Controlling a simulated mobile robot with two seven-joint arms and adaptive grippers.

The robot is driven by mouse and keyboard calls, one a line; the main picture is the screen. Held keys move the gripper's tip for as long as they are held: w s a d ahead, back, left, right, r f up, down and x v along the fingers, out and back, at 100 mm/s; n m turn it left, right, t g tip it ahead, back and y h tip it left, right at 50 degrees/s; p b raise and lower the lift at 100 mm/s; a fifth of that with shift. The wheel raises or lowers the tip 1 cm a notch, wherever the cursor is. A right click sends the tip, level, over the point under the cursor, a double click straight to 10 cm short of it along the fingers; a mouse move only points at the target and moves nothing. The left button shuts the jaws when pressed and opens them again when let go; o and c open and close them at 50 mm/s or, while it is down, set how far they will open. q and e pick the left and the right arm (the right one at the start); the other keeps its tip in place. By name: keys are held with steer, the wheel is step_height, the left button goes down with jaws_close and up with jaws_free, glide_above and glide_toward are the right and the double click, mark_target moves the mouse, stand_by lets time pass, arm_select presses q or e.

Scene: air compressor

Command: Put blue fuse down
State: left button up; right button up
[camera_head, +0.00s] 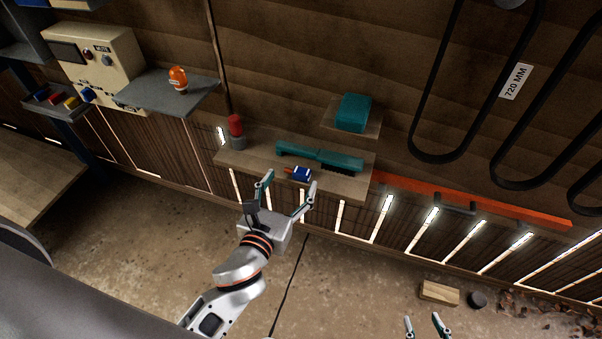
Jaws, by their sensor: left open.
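The blue fuse (301,174), with a white band and an orange-brown end, lies at the front of the wooden wall shelf (345,183), just in front of a green brush. My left gripper (289,181) is open. Its two fingers are spread on either side of the fuse, apart from it as far as I can see. Whether the fuse rests fully on the shelf is hard to tell. My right gripper (423,323) shows only its two fingertips at the bottom edge, spread apart and empty, away from the shelf.
The green brush (320,157) and a red-topped cylinder (237,131) share the shelf. A teal block (353,113) sits on a small shelf above. At left are a control box (95,62), a tray of coloured fuses (55,104) and an orange item (178,78) on a grey ledge.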

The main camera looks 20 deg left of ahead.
mark_target(298, 168)
arm_select(q)
steer(key=w, duration=0.3)
steer(key=w+f, duration=0.1)
steer(key=w, duration=0.1)
steer(key=shift+w+d+b, duration=0.1)
steer(key=shift+w+b, duration=0.2)
steer(key=shift+w, duration=0.05)
steer(key=shift+r, duration=0.1)
steer(key=c, duration=1.3)
steer(key=shift+r, duration=0.1)
